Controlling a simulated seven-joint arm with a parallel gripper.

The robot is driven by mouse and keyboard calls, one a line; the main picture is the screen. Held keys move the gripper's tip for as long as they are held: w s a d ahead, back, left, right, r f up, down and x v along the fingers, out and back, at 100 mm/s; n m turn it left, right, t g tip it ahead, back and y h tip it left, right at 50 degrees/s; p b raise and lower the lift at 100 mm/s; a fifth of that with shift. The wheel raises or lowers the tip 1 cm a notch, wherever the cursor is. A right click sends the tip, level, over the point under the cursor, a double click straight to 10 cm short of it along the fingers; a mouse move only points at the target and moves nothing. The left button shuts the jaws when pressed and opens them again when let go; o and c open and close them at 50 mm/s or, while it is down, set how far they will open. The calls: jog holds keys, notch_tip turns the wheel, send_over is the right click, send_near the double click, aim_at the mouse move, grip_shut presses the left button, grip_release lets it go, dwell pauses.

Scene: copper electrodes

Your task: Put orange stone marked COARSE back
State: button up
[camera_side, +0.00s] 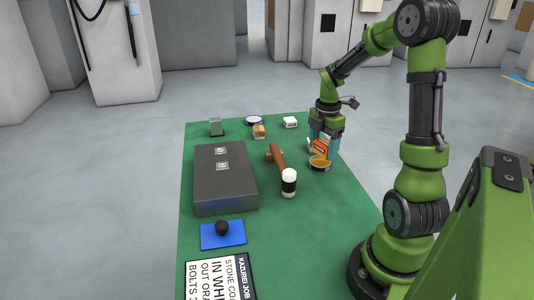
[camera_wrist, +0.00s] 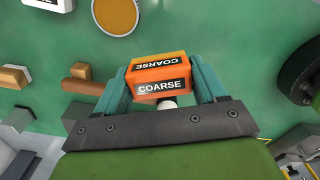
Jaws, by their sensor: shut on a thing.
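The orange stone marked COARSE (camera_wrist: 160,86) is held between the two teal fingers of my gripper (camera_wrist: 160,88), with black COARSE labels on two faces. In the side view the orange stone (camera_side: 320,146) shows in my gripper (camera_side: 325,142), at the right of the green mat and just above or behind a round dish (camera_side: 319,164). The dish, with a tan inside (camera_wrist: 116,13), is at the top of the wrist view, apart from the stone. I cannot tell how high the stone is above the mat.
A dark grey case (camera_side: 224,182) stands left of centre on the green mat (camera_side: 300,235). A tan block (camera_side: 259,132), a grey block (camera_side: 216,127) and a white box (camera_side: 290,122) are at the back.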

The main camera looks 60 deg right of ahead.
aim_at(327, 185)
jog(key=s+m, duration=0.1)
jog(key=s+f+m, duration=0.1)
jog(key=s+m, duration=0.1)
jog(key=shift+f, duration=0.25)
jog(key=shift+s+f+m, duration=0.15)
jog(key=shift+f+m, duration=0.1)
jog(key=shift+m, duration=0.15)
jog(key=shift+f+m, duration=0.1)
jog(key=shift+m, duration=0.2)
jog(key=shift+w+f, duration=0.2)
jog(key=shift+f, duration=3.7)
jog(key=shift+f, duration=0.15)
jog(key=o, duration=1)
